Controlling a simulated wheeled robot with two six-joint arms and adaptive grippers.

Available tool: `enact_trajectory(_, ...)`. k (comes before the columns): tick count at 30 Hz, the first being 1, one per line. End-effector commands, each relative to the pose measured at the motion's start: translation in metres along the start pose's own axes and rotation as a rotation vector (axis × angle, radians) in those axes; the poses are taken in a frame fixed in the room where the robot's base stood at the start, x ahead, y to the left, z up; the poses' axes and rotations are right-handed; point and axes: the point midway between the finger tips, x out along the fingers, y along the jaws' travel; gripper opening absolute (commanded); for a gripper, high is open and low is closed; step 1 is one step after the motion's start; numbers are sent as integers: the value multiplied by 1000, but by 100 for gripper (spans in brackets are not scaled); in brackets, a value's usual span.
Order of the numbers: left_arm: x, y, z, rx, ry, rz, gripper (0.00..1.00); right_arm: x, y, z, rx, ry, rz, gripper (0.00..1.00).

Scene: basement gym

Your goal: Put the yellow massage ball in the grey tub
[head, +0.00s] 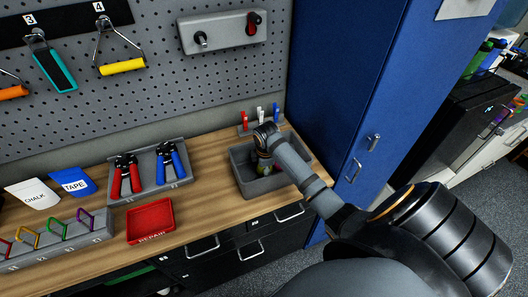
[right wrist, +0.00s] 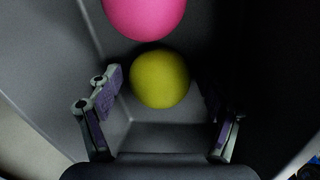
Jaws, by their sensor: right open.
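The grey tub (head: 244,182) stands on the wooden bench at the right, beside the blue cabinet. My right gripper (head: 264,170) reaches down into it from above. In the right wrist view the yellow massage ball (right wrist: 160,80) lies inside the tub (right wrist: 55,50), near a wall. The right gripper (right wrist: 162,90) is open, with one finger on each side of the yellow ball and a gap at the left finger. A pink ball (right wrist: 145,15) lies right behind the yellow one. The right finger is in shadow. My left gripper is not in view.
A blue cabinet (head: 335,75) stands close on the right. A rack with several small upright tools (head: 260,115) is behind the tub. Red and blue hand grips (head: 147,170) and a red tray (head: 150,222) are to the left. Some bare bench (head: 212,205) lies between.

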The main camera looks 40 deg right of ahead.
Motion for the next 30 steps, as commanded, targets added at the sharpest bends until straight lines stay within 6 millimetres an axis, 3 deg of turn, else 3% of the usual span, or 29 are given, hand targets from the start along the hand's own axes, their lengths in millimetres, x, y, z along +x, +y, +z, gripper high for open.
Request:
enact_trajectory(8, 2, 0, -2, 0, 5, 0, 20, -9, 1, 0, -1, 0, 3, 79)
enact_trajectory(21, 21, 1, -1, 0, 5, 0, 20, -105, 2, 0, -1, 0, 4, 79)
enact_trajectory(30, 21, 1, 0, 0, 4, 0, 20, -124, 1, 0, 0, 0, 0, 79)
